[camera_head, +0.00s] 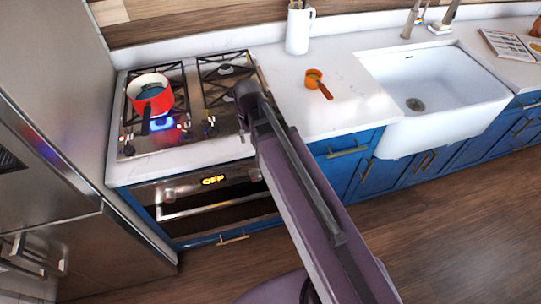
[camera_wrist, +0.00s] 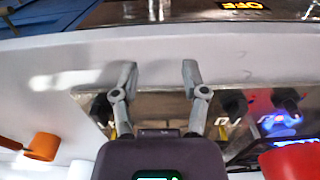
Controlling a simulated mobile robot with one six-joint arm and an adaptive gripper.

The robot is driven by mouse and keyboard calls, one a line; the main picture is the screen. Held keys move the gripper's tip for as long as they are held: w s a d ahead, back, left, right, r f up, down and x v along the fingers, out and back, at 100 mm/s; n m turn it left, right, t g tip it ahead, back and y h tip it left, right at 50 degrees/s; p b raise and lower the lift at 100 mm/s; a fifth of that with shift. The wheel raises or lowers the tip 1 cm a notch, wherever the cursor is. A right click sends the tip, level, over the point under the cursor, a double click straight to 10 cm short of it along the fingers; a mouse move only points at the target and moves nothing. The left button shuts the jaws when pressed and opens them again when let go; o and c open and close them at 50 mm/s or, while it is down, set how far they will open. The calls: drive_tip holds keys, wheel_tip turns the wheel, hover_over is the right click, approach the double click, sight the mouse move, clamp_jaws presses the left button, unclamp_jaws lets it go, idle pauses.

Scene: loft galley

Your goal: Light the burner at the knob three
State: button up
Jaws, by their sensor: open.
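The stove (camera_head: 190,105) is at the left in the head view, with black knobs along its front strip. One knob (camera_head: 129,148) is at the strip's left end, and another (camera_head: 210,126) is close to my arm. In the wrist view, one knob (camera_wrist: 235,103) is right of my gripper (camera_wrist: 160,73), one (camera_wrist: 286,98) is by a blue glow, and another (camera_wrist: 102,108) is left of the fingers. My gripper is open and empty above the counter's front strip. My arm hides it in the head view. I cannot tell which knob is number three.
A red pot (camera_head: 150,93) stands on the left burners, with blue light (camera_head: 162,123) at its front. An orange cup (camera_head: 313,78) with a handle lies on the counter. The oven display (camera_head: 213,180) reads OFF. The white sink (camera_head: 435,100) is at the right.

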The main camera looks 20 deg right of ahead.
drive_tip(key=s+d+f+b, duration=0.3)
drive_tip(key=s+d+f, duration=0.1)
drive_tip(key=d, duration=0.1)
drive_tip(key=shift+s+d+f+b, duration=0.15)
drive_tip(key=shift+s+f+b, duration=0.05)
drive_tip(key=shift+s+b, duration=0.2)
